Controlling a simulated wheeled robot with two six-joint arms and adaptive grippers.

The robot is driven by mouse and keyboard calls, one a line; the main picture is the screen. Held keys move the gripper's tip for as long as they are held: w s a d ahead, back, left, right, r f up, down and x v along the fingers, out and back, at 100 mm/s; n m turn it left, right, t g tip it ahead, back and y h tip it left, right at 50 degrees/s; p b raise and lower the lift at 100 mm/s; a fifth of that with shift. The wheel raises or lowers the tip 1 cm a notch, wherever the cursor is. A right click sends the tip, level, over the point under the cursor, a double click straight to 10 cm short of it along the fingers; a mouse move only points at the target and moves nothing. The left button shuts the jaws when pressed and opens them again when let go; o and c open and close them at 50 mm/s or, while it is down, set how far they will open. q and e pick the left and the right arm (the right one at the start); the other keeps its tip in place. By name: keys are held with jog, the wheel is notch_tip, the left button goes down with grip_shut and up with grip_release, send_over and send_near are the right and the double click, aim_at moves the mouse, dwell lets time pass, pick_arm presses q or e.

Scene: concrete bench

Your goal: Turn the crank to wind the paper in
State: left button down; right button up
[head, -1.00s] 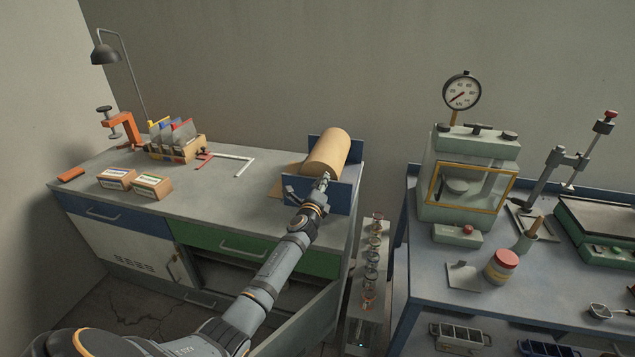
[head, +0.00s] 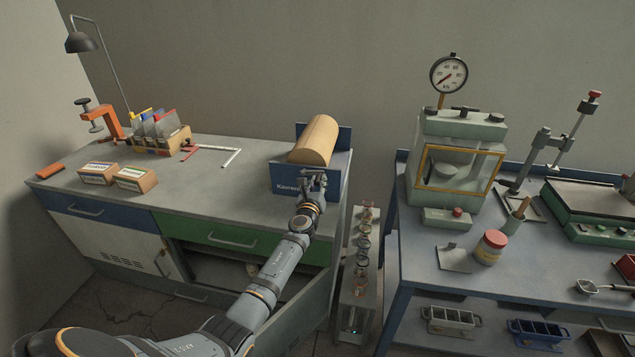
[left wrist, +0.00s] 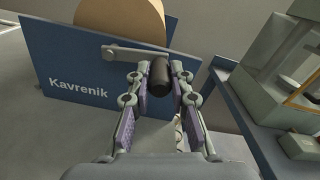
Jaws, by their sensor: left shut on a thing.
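A tan paper roll (head: 316,140) sits in a blue holder (head: 289,179) on the bench's right end. It also shows in the left wrist view (left wrist: 118,15), above the holder's front plate (left wrist: 70,70) lettered "Kavrenik". A grey metal crank arm (left wrist: 132,54) runs right across that plate to a black handle (left wrist: 160,76). My left gripper (head: 314,178) is at the holder's front, its fingers (left wrist: 160,88) shut around the black handle. No loose paper shows on the bench beside the holder. My right gripper is not in view.
The grey bench (head: 225,185) is clear left of the holder. A file rack (head: 160,140), two small boxes (head: 136,178) and an orange clamp (head: 104,120) stand farther left. A blue table (head: 430,275) with equipment stands right, past a gap with a glassware rack (head: 358,270).

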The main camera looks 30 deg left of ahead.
pick_arm(q)
jog(key=shift+f+m, duration=0.25)
jog(key=shift+m, duration=0.15)
jog(key=c, duration=1.2)
grip_release()
jog(key=v, duration=1.2)
